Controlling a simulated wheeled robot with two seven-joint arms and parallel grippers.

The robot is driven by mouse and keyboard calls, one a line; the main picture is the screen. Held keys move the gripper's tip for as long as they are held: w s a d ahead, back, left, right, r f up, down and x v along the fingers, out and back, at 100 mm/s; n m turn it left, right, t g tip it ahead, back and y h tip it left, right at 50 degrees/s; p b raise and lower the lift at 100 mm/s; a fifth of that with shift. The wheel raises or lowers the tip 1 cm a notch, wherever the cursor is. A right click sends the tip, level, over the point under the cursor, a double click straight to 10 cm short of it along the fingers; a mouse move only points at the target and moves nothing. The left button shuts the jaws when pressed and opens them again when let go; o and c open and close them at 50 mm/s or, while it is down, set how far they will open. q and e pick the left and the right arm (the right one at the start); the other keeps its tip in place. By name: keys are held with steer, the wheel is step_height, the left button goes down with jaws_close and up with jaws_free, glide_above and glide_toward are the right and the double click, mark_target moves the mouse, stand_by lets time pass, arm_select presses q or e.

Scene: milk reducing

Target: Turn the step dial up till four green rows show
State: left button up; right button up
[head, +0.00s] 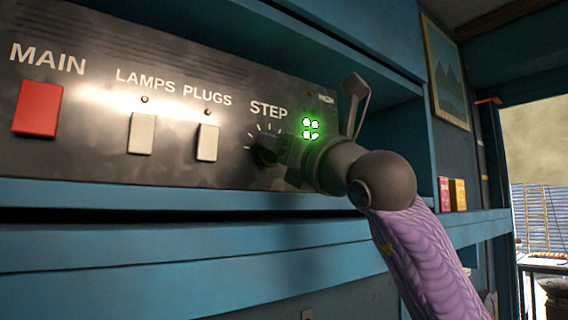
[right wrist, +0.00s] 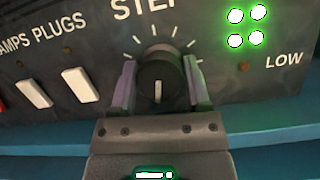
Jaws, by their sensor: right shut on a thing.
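The step dial (right wrist: 157,75) is a dark round knob under the word STEP, with tick marks around its upper side. Its white pointer line points down in the right wrist view. In the head view the dial (head: 265,149) is partly hidden by my gripper. My right gripper (right wrist: 160,68) is shut on the dial, one finger on each side. It also shows in the head view (head: 284,154). Green lights (right wrist: 246,26) glow right of the dial, in two rows of two. They show in the head view too (head: 310,128). My left gripper is not in view.
Left of the dial are a red MAIN switch (head: 37,108), a white LAMPS switch (head: 142,133) and a white PLUGS switch (head: 207,142). A blue ledge (head: 150,195) runs below the panel. Small pink (head: 444,194) and yellow (head: 458,194) boxes stand on a shelf at right.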

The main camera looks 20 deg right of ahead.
steer(key=shift+m+t+h+b, duration=0.3)
steer(key=shift+m+h+b, duration=0.8)
steer(key=shift+m, duration=1)
steer(key=shift+h, duration=0.3)
steer(key=o, duration=1.3)
steer(key=shift+w+a, duration=0.1)
steer(key=shift+w, duration=0.1)
steer(key=b+v, duration=0.6)
steer(key=v, duration=0.4)
